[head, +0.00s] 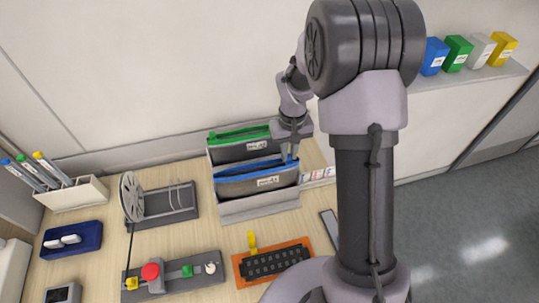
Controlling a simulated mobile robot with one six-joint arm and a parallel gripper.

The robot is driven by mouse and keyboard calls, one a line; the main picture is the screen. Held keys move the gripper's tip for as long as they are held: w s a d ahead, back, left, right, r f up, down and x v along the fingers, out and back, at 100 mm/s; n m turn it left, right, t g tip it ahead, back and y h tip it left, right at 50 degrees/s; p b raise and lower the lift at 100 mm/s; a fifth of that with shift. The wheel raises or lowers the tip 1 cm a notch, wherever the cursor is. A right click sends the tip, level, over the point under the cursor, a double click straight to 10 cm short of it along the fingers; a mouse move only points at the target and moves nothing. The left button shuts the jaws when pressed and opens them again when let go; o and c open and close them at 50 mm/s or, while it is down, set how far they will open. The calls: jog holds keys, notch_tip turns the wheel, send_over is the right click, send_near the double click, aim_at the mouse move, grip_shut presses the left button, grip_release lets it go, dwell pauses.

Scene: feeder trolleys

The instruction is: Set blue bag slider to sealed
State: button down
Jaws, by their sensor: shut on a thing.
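The blue bag (235,188) stands in the front slot of a grey rack (262,212), with a white label on its front and a blue strip along its top edge. A green bag (230,151) stands in the slot behind it. My gripper (291,155) points down at the right end of the blue bag's top strip. It is shut on the slider there, which is mostly hidden by the fingers. The slider's exact position on the strip is too small to tell.
A spool stand (170,205) is left of the rack. A panel with a red button (151,271) and an orange tray (240,272) lie in front. A pen holder (75,194) and blue tray (88,237) are at left. Coloured boxes (433,56) stand on a back-right shelf.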

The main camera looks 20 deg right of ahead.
jog(key=shift+d, duration=0.85)
jog(key=c, duration=1.4)
grip_release()
jog(key=shift+o, duration=0.2)
notch_tip(320, 180, up, 18)
jog(key=p, duration=0.2)
jog(key=shift+f+p, duration=0.25)
jog(key=shift+p, duration=0.05)
